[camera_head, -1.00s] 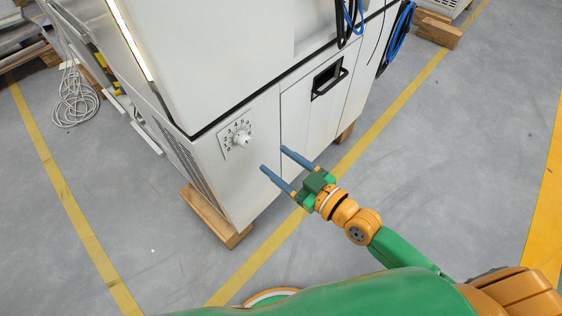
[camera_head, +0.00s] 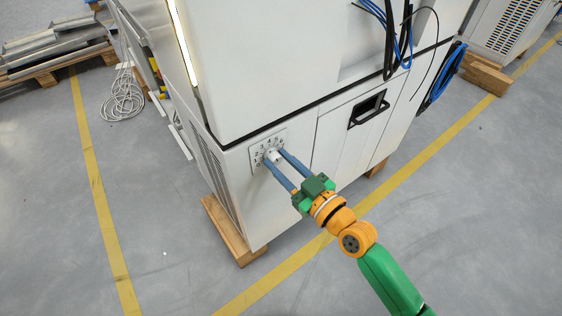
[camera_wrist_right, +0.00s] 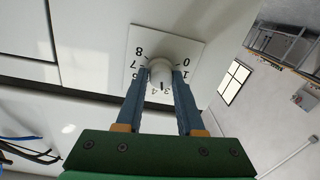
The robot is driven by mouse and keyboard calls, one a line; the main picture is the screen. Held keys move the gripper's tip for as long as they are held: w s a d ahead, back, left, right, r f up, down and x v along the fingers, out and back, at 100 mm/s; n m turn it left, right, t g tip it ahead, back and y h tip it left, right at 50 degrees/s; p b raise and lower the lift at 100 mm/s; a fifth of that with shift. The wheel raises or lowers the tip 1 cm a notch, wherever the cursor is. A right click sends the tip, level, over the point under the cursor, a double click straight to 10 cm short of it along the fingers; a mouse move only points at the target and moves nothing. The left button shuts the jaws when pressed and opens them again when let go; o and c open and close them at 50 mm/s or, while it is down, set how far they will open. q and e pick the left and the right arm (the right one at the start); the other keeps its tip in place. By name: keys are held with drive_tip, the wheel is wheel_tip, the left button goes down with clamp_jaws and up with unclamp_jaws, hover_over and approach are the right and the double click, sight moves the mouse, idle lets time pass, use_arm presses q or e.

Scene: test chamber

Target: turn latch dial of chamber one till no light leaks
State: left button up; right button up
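The latch dial (camera_head: 273,156) is a white round knob on a square numbered plate (camera_head: 257,150) on the chamber's lower front, near its left corner. My right gripper (camera_head: 274,158) has its two blue fingers on either side of the knob, closed in on it. In the right wrist view the knob (camera_wrist_right: 160,71) sits between the fingertips (camera_wrist_right: 161,78), and a dark mark on it points down the picture, near the 3 and 4. A bright strip of light (camera_head: 183,45) runs along the chamber's upper left edge. My left gripper is out of view.
A black recessed handle (camera_head: 368,110) is on the panel right of the dial. Black and blue cables (camera_head: 390,35) hang above it. The chamber stands on wooden blocks (camera_head: 230,230). A coiled white cable (camera_head: 122,97) lies on the floor at left. The floor in front is clear.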

clamp_jaws()
drive_tip(key=m, duration=0.2)
drive_tip(key=shift+m+p, duration=0.3)
drive_tip(key=shift+m, duration=0.7)
drive_tip(key=o, duration=1)
unclamp_jaws()
drive_tip(key=shift+c, duration=0.2)
